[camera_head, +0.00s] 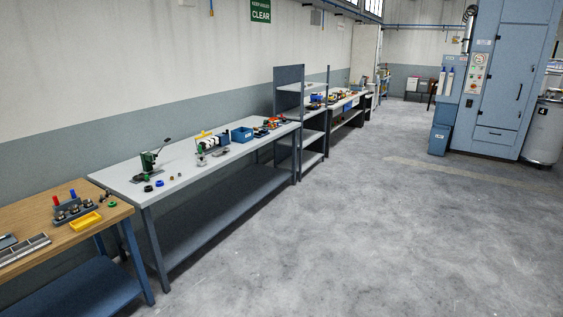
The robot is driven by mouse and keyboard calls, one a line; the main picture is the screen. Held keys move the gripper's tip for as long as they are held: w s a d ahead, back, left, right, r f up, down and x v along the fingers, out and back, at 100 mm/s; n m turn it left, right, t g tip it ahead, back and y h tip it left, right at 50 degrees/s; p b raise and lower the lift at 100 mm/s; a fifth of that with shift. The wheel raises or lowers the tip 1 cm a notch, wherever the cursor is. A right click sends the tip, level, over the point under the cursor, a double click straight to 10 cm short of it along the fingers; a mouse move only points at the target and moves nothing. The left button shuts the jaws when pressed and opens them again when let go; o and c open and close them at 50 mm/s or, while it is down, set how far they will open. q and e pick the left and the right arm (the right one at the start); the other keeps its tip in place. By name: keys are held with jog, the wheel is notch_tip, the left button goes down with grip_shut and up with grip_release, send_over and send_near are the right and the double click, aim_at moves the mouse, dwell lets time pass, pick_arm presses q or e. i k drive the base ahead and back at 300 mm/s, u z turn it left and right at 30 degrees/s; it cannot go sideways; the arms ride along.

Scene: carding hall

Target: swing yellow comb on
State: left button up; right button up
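A small device (214,145) with dark and white parts stands on the long grey bench (183,170), towards its back edge. A yellow bar-like piece (203,135) shows at its upper left. It may be the yellow comb, but it is too small to tell, and I cannot tell how it is attached. Neither of my grippers is in view.
A wooden bench (105,222) with a yellow tray (86,221) is at the lower left. A green press (148,162) and a blue bin (241,135) stand on the grey bench. A grey shelf rack (289,90) stands beyond. The concrete floor (370,220) is clear. A blue cabinet (508,75) is far right.

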aim_at(203, 132)
jog(key=z, duration=0.1)
jog(key=i, duration=2.2)
jog(key=u, duration=0.6)
jog(key=i, duration=2.05)
jog(key=u, duration=0.45)
jog(key=k, duration=0.65)
jog(key=z, duration=0.55)
jog(key=i, duration=1.05)
jog(key=u, duration=0.1)
